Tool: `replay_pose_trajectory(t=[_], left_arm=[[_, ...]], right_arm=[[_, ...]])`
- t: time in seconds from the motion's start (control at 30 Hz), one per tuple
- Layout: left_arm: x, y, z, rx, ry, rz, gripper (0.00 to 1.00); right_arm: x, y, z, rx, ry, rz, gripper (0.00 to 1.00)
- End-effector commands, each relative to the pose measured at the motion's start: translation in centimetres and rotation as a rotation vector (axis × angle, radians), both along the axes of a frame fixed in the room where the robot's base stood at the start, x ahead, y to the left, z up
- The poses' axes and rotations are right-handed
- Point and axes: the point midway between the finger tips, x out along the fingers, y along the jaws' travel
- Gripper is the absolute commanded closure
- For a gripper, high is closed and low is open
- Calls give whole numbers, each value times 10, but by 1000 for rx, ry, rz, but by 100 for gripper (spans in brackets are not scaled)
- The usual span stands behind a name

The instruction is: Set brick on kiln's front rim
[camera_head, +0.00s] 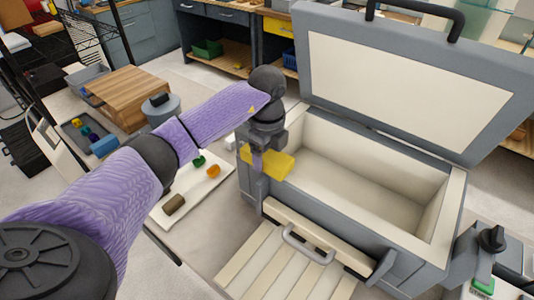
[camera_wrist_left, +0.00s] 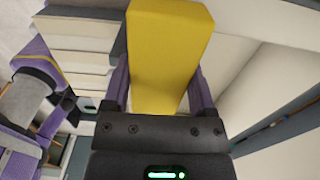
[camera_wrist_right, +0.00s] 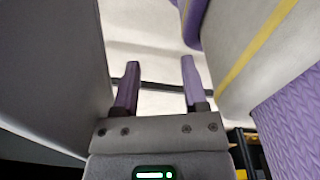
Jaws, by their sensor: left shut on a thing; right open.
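The yellow brick (camera_head: 272,164) is in my left gripper (camera_head: 256,160), over the left end of the kiln's front rim. The left wrist view shows the brick (camera_wrist_left: 168,55) between the two purple fingers of the left gripper (camera_wrist_left: 163,85). I cannot tell whether the brick touches the rim. The grey kiln (camera_head: 325,225) has its lid (camera_head: 410,85) raised and a cream-lined empty chamber. Its front rim (camera_head: 345,227) runs along the near side of the chamber. My right gripper (camera_wrist_right: 161,90) is open and empty in the right wrist view; the head view does not show it.
A slatted cream panel with a handle (camera_head: 308,250) extends before the kiln. Left of it, a white tray (camera_head: 190,205) holds a brown cylinder (camera_head: 174,204), an orange piece (camera_head: 213,171) and a green piece (camera_head: 199,161). A wooden block (camera_head: 128,95) stands farther back.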

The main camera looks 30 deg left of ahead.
Motion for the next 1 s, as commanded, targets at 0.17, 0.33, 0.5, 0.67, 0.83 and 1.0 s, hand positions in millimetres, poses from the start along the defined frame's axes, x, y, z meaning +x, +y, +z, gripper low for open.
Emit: replay_pose_trajectory(t=[0.17, 0.33, 0.5, 0.67, 0.83, 1.0], left_arm=[[0, 0, -2, 0, 0, 0, 16], [0, 0, -2, 0, 0, 0, 0], [0, 0, 3, 0, -1, 0, 0], [1, 0, 39, 0, -6, -1, 0], [1, 0, 88, 0, -6, 0, 0], [1, 0, 118, 1, -2, 0, 0]], right_arm=[[1, 0, -1, -1, -1, 0, 45], [1, 0, -1, 0, -3, -1, 45], [2, 0, 1, 0, -4, -1, 45], [2, 0, 7, 0, -6, -1, 45], [3, 1, 12, 2, -7, -1, 45], [4, 1, 22, 2, -10, -1, 45]])
